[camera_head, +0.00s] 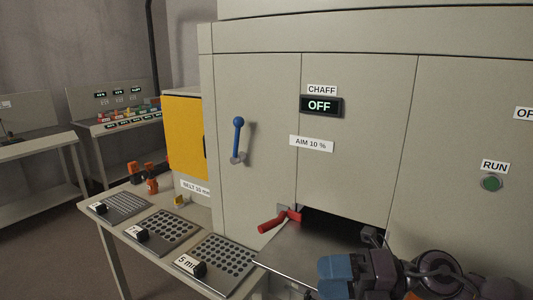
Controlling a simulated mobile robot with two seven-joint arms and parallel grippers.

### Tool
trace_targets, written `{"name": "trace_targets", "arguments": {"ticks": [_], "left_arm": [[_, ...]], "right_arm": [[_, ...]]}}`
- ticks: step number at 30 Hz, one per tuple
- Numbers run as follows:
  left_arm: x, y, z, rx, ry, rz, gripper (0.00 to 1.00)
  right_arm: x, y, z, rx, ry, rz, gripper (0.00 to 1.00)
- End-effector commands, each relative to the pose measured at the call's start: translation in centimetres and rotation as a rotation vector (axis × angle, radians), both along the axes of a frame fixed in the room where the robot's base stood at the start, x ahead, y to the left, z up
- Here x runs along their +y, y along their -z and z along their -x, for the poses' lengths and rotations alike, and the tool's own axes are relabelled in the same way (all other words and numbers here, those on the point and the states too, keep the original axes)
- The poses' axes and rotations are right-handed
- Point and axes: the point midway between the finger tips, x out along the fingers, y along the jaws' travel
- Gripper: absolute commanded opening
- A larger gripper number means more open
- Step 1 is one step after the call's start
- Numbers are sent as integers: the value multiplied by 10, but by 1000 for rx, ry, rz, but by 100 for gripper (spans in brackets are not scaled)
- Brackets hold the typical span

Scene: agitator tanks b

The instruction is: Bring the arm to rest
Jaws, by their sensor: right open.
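My right gripper (338,277) reaches in from the lower right with its blue fingertips pointing left. It is open, and nothing shows between the fingers. It is over or in front of a grey metal tray (295,250) below the dark opening in the cabinet; I cannot tell if they touch. A red handle (279,221) sticks out at the left of the opening, apart from the fingertips. My left gripper is out of view.
The cabinet carries a blue-knobbed lever (237,138), a CHAFF display (321,105) reading OFF and a green RUN button (492,183). Several perforated plates, one marked 5 mm (215,259), lie on a bench at the left. Floor shows between the benches.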

Motion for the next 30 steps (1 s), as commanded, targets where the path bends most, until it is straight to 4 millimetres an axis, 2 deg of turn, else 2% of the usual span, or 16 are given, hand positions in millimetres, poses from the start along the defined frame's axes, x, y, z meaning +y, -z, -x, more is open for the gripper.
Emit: {"name": "trace_targets", "arguments": {"ticks": [3,7,11,14,19,23,26,30], "left_arm": [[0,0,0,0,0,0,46],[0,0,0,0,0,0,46],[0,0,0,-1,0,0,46],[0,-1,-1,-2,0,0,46],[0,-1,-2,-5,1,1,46],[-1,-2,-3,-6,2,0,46],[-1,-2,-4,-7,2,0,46],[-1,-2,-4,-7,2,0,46]], "right_arm": [[2,-13,-1,78,139,-231,60],[-10,-23,-9,177,320,-454,60],[-34,-21,-18,296,525,-644,60],[-57,-10,-24,402,697,-768,60],[-101,25,-22,604,1007,-928,60],[-132,64,-9,779,1248,-1004,60],[-152,97,10,925,1430,-1033,60],[-172,144,48,1145,1678,-1032,60]]}}
